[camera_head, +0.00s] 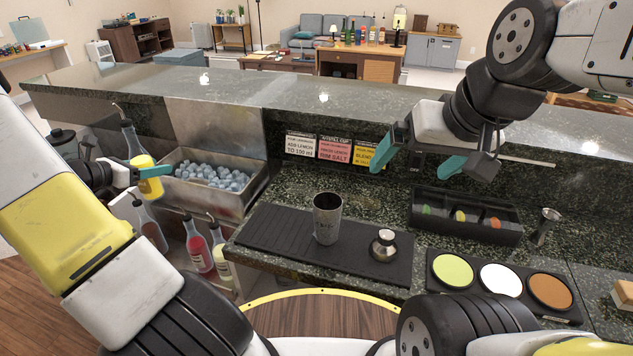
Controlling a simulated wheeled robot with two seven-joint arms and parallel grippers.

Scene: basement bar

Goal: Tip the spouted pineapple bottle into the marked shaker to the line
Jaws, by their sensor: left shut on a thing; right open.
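My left gripper (138,172) is shut on a clear spouted bottle with yellow liquid (149,188), the pineapple bottle by its colour. It holds the bottle nearly upright, with a slight lean, left of the ice bin, its dark spout pointing up. The metal shaker (327,220) stands upright and open on the black mat, with small dark marks on its side. Its inside level cannot be seen. My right gripper (422,158) is open and empty, raised above the counter to the right of the shaker.
A steel ice bin (212,180) lies between bottle and shaker. Below it stand a red bottle (198,245) and a pale yellow one (219,250). A strainer (383,246) sits on the mat (280,232). A garnish box (464,219), jigger (546,226) and rimming tray (500,290) stand right.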

